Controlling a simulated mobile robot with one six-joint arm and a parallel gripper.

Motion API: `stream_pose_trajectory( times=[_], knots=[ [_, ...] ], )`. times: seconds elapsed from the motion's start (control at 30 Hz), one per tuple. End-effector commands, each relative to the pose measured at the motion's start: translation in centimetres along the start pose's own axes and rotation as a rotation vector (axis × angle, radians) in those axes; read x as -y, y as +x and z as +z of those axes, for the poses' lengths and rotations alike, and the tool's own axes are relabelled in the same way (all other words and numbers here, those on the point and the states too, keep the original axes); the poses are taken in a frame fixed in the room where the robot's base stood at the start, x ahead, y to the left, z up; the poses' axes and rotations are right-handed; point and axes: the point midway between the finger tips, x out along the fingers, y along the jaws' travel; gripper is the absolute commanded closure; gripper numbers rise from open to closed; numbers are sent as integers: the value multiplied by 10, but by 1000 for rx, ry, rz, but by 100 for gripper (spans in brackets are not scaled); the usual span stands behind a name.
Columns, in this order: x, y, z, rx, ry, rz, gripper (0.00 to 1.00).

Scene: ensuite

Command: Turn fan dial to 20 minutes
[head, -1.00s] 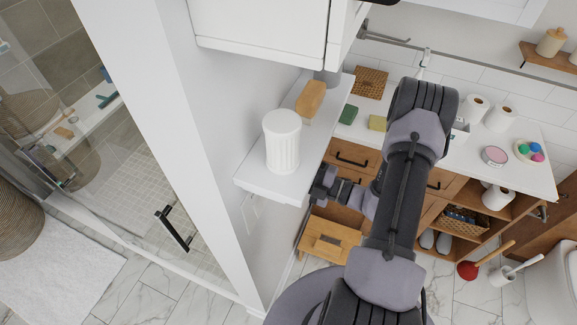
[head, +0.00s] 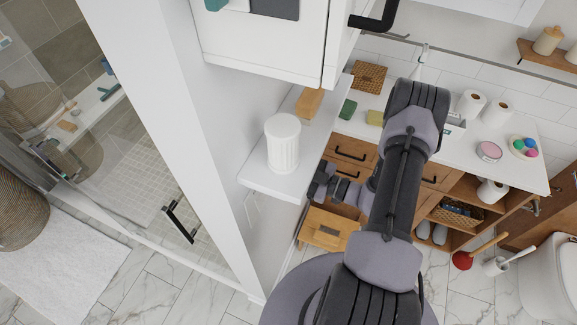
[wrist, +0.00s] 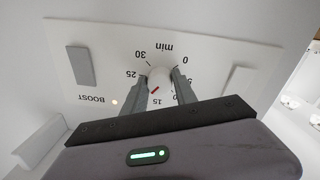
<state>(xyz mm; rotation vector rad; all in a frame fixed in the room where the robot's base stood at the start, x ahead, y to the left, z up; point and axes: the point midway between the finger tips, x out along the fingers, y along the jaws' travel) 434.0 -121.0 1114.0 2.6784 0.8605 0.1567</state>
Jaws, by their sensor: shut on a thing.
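In the wrist view the fan dial, a round white knob (wrist: 160,76), sits on a white wall plate (wrist: 215,58) with printed minute marks, seen upside down. Its red pointer line points down and slightly left in the picture, between the 15 mark and the spot where the 20 mark is hidden behind a finger. The 0, 25 and 30 marks show. My gripper (wrist: 158,91) is shut on the knob, one finger on each side. In the head view my gripper (head: 323,186) is at the wall beside the white shelf; the dial is hidden there.
In the head view a white ribbed canister (head: 283,146) stands on the white shelf (head: 262,178) just above my gripper. A wooden drawer unit (head: 352,150) stands beyond it.

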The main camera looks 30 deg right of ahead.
Motion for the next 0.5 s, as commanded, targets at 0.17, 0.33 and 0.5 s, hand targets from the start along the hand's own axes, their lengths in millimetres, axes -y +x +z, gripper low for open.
stream_pose_trajectory(
  times=[0.17, 0.33, 0.5],
  knots=[
    [0, 0, 0, 3, 79, -1, 100],
    [0, 0, 0, 5, 125, -2, 100],
    [0, 0, 0, 6, 143, -2, 100]
  ],
)
